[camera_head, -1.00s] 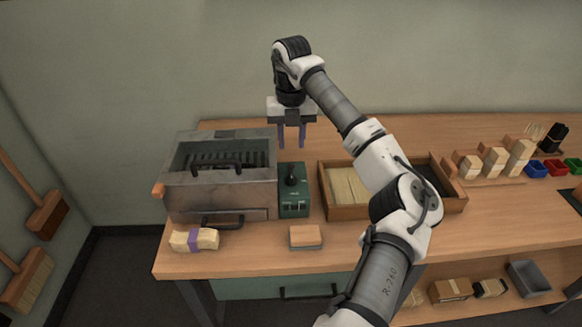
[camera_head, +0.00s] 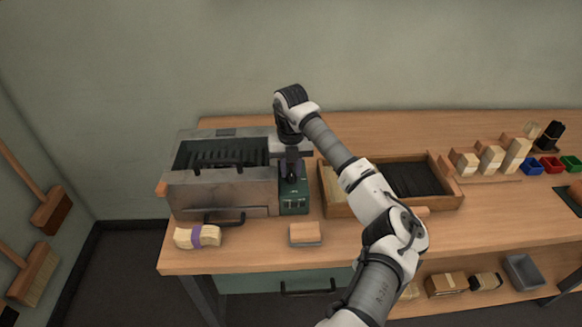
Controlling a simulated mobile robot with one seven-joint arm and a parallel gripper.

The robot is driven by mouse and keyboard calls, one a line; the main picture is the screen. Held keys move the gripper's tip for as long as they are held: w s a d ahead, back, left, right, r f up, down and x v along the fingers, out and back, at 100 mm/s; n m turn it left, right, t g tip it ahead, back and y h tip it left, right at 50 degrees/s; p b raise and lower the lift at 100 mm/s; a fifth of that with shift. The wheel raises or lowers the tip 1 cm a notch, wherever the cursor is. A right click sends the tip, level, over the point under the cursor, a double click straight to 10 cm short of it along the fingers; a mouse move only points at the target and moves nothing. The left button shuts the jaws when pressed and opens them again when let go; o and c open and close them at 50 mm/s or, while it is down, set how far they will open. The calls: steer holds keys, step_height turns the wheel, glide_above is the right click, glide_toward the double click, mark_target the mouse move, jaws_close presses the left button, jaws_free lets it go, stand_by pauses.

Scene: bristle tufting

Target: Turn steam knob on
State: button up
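The steam knob (camera_head: 291,172) is a dark knob on top of a green control box (camera_head: 294,204). The box stands at the right side of a grey metal steamer (camera_head: 222,190) with a slotted top. The gripper body and fingers partly cover the knob. I cannot tell whether the fingers touch it or how far apart they are.
A wooden tray (camera_head: 338,209) with bristle stock is right of the control box, under my arm. A small wood-topped block (camera_head: 305,234) and a banded bristle bundle (camera_head: 198,236) lie at the front edge. Blocks and coloured bins (camera_head: 551,164) stand far right.

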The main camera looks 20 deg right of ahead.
jaws_close()
steer(key=shift+b, duration=0.35)
steer(key=n+b, duration=0.2)
steer(key=n, duration=0.1)
steer(key=shift+f, duration=0.15)
steer(key=n+b, duration=0.3)
steer(key=n, duration=0.1)
steer(key=shift+n, duration=0.3)
steer(key=n+b, duration=0.2)
steer(key=n, duration=0.8)
steer(key=shift+w+r+b, duration=0.1)
steer(key=shift+r+b, duration=0.1)
steer(key=shift+b, duration=0.15)
steer(key=shift+n, duration=0.3)
